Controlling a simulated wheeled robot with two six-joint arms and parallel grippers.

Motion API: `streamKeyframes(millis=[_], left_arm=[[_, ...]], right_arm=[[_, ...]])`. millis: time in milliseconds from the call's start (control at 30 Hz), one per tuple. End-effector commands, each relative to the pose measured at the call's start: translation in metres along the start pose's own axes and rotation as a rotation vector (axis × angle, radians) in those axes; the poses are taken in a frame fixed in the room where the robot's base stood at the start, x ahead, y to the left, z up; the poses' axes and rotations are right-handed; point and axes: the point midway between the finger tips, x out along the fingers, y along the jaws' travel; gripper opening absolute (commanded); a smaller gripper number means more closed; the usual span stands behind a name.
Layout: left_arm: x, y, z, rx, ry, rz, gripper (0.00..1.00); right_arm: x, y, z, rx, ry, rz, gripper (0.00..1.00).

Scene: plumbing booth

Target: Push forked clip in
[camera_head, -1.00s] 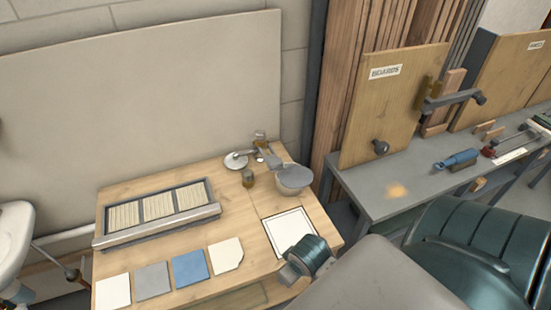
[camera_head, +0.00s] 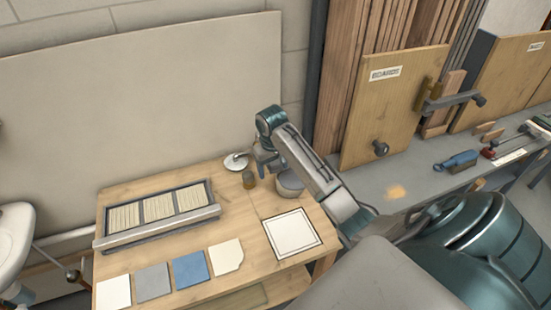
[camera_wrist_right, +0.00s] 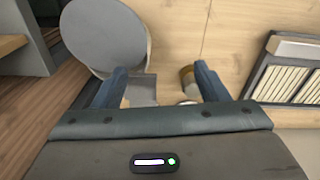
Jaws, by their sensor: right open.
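I cannot make out the forked clip in either view. My right gripper (camera_head: 263,160) points down over the back right of the wooden table, above a small group of metal parts. Its two blue fingers are apart in the right wrist view (camera_wrist_right: 160,88), with nothing held between them. Beyond and between the fingers are a flat grey piece (camera_wrist_right: 143,88) and a brass-coloured cylinder (camera_wrist_right: 187,77). The cylinder also shows in the head view (camera_head: 249,180), left of the gripper. A pale round disc (camera_head: 236,162) lies behind it. My gripper and arm hide part of this group. My left gripper is out of view.
A grey round-topped container (camera_wrist_right: 104,35) stands close beside one finger. A slatted tray (camera_head: 150,232), several tiles (camera_head: 190,268) and a framed white square (camera_head: 292,233) lie on the table (camera_head: 235,222). A grey bench (camera_head: 405,180) with boards stands to the right.

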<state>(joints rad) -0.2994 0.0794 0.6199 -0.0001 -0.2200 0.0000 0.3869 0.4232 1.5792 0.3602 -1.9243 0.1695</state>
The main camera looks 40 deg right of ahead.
Motion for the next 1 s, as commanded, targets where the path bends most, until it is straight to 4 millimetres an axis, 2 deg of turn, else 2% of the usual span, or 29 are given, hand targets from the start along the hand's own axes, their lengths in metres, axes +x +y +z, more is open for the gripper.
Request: streamKeyframes(millis=[33, 133, 233, 367, 567, 667, 800, 867, 1000], left_arm=[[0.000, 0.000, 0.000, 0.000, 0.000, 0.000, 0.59], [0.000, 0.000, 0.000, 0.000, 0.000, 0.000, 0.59], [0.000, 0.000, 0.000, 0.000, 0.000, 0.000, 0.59], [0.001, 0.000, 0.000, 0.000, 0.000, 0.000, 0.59], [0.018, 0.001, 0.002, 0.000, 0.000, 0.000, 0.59], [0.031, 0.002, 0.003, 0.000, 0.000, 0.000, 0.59], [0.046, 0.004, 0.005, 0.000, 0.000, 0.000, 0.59], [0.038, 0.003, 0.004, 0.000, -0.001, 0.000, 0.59], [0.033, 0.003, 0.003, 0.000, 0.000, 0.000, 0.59]], right_arm=[[-0.017, 0.011, -0.019, 0.028, -0.006, -0.006, 0.67], [-0.039, 0.027, -0.040, 0.073, -0.029, -0.024, 0.67], [-0.055, 0.037, -0.053, 0.102, -0.045, -0.039, 0.67], [-0.062, 0.043, -0.059, 0.118, -0.055, -0.048, 0.67], [-0.045, 0.042, -0.058, 0.119, -0.056, -0.049, 0.67], [-0.032, 0.041, -0.058, 0.118, -0.055, -0.049, 0.67], [-0.004, 0.039, -0.056, 0.118, -0.057, -0.049, 0.67], [0.001, 0.039, -0.055, 0.119, -0.059, -0.049, 0.67], [0.023, 0.038, -0.054, 0.119, -0.058, -0.049, 0.67]])
